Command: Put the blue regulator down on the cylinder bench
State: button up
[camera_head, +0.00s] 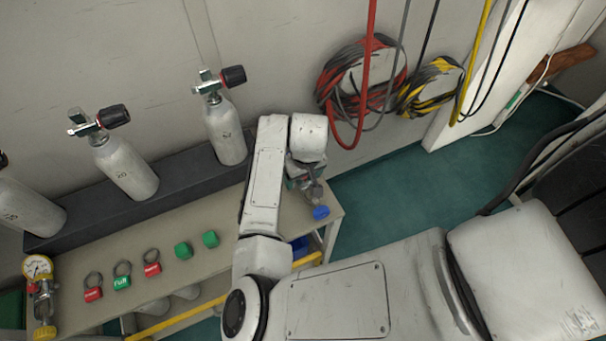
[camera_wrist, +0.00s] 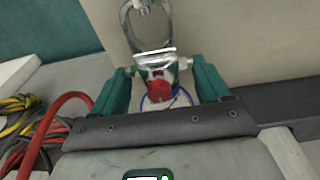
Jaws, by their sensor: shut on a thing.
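The blue regulator (camera_head: 321,212) shows in the head view as a blue cap below a metal part, over the right end of the cylinder bench (camera_head: 222,218). My gripper (camera_head: 305,183) is just above that cap, partly covered by my arm. In the wrist view its teal fingers are shut on the regulator (camera_wrist: 160,65), which has a metal body, a red round face, a blue ring and a metal loop beyond. I cannot tell whether the regulator touches the bench top. The beige bench top also shows in the wrist view (camera_wrist: 230,40).
Several grey cylinders (camera_head: 127,168) stand along the back of the bench. Red and green ringed tags (camera_head: 122,283), green caps (camera_head: 183,250) and a yellow gauge regulator (camera_head: 40,290) line its front and left. Hoses (camera_head: 365,80) hang on the wall.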

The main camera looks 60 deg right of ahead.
jog(key=shift+f, duration=0.4)
jog(key=o, duration=1.5)
jog(key=shift+f, duration=0.1)
jog(key=r, duration=0.3)
jog(key=s+r, duration=0.1)
jog(key=r, duration=0.3)
jog(key=a+r, duration=0.1)
jog(key=r, duration=0.2)
jog(key=shift+s+r+p, duration=0.15)
jog(key=shift+r+p, duration=0.25)
